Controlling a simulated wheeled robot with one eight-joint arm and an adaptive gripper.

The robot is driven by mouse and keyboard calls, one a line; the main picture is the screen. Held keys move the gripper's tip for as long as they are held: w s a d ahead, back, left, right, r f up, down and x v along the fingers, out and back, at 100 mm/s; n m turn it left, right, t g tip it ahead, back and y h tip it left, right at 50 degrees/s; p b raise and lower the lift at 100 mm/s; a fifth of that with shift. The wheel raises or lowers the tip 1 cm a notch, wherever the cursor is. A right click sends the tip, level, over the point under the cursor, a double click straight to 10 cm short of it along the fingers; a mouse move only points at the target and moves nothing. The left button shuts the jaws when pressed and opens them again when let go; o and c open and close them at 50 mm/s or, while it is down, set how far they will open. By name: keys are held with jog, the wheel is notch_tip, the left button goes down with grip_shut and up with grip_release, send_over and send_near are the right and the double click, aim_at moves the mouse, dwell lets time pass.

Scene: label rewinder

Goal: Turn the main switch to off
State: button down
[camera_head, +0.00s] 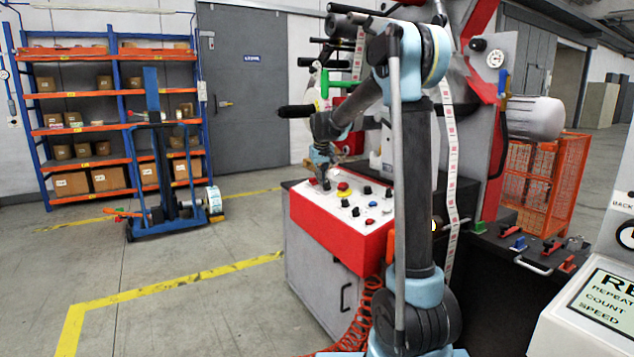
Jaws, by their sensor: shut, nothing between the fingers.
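The red and white control panel (345,225) stands in the middle of the view on a grey cabinet. Its sloped top carries several small black knobs (355,211) and a red button on a yellow base (343,190). I cannot tell which control is the main switch; it may be hidden behind my gripper. My gripper (325,184) points down at the panel's far left part, at or just above its surface. It is shut, with nothing seen in it. Whether its tips touch a control is too small to tell.
A coiled red hose (360,318) hangs by the grey cabinet (318,275). The rewinder with its label strip (450,165) stands behind my arm. A blue lift trolley (165,185) and orange shelves (75,130) are at the left. The floor at front left is clear.

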jog(key=shift+w+d+n, duration=0.2)
jog(key=shift+n, duration=0.5)
jog(key=shift+w+a+r+n+g+y, duration=0.1)
jog(key=shift+n+g+y, duration=0.1)
jog(key=shift+n, duration=0.2)
jog(key=shift+w+r+n+g+y, duration=0.1)
jog(key=shift+n+g, duration=0.1)
jog(key=shift+n, duration=0.2)
jog(key=shift+w+d+n+g, duration=0.4)
jog(key=shift+w+d+n, duration=0.15)
jog(key=shift+n, duration=0.65)
jog(key=shift+w+r+n+g, duration=0.15)
jog(key=shift+w+n+g, duration=0.2)
jog(key=shift+n, duration=0.65)
jog(key=shift+w+d, duration=0.1)
jog(key=shift+w, duration=0.15)
jog(key=shift+d, duration=0.1)
jog(key=shift+w+d+r, duration=0.25)
jog(key=shift+w+d, duration=0.05)
jog(key=shift+d, duration=0.25)
